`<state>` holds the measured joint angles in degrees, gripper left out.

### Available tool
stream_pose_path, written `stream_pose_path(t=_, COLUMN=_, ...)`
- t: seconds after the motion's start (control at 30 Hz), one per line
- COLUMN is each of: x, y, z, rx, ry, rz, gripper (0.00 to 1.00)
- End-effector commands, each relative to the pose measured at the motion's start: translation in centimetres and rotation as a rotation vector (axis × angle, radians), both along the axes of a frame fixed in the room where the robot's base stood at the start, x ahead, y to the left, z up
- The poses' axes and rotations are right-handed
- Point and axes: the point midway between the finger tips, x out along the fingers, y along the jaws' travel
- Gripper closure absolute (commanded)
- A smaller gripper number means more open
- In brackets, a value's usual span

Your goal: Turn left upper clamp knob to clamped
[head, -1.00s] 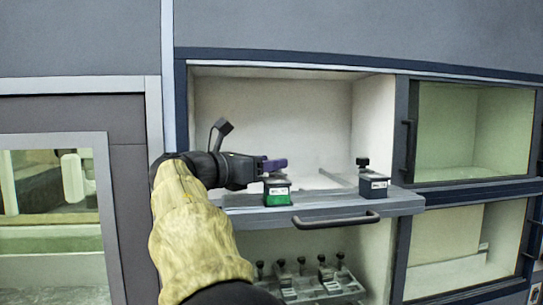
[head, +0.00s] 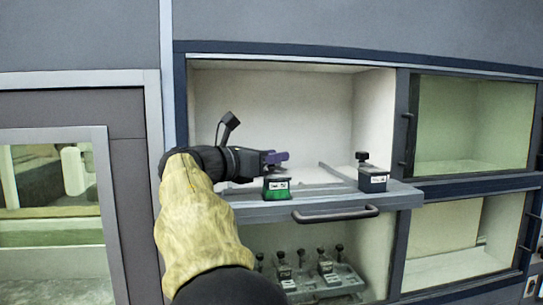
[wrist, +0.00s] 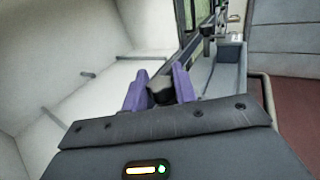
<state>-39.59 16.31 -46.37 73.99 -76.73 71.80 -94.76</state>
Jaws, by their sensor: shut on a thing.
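The left upper clamp (head: 277,190) is a small block with a green front and a pale label, on the left of the pulled-out upper shelf (head: 265,213). My gripper (head: 278,158), with purple fingers, reaches in from the left just above this block. In the wrist view the fingers (wrist: 160,90) are shut on the clamp's black knob (wrist: 161,93), one finger on each side. In the head view the fingers mostly hide the knob. A similar clamp (head: 372,178), dark with a pale label and an upright black knob, stands apart at the shelf's right end.
The shelf has a dark bar handle (head: 336,214) along its front. A lower tray (head: 340,283) with several black knobs sits beneath it. Glass-fronted compartments (head: 475,125) are at right. The upper compartment (head: 275,105) behind the shelf is empty.

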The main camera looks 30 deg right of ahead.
Motion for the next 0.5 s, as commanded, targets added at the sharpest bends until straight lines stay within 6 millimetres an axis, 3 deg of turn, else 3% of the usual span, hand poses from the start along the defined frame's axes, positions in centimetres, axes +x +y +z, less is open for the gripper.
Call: stream_pose_path(t=0.5, x=0.09, y=0.01, z=0.74, rx=-0.004, ry=0.002, rz=-0.225, gripper=0.95)
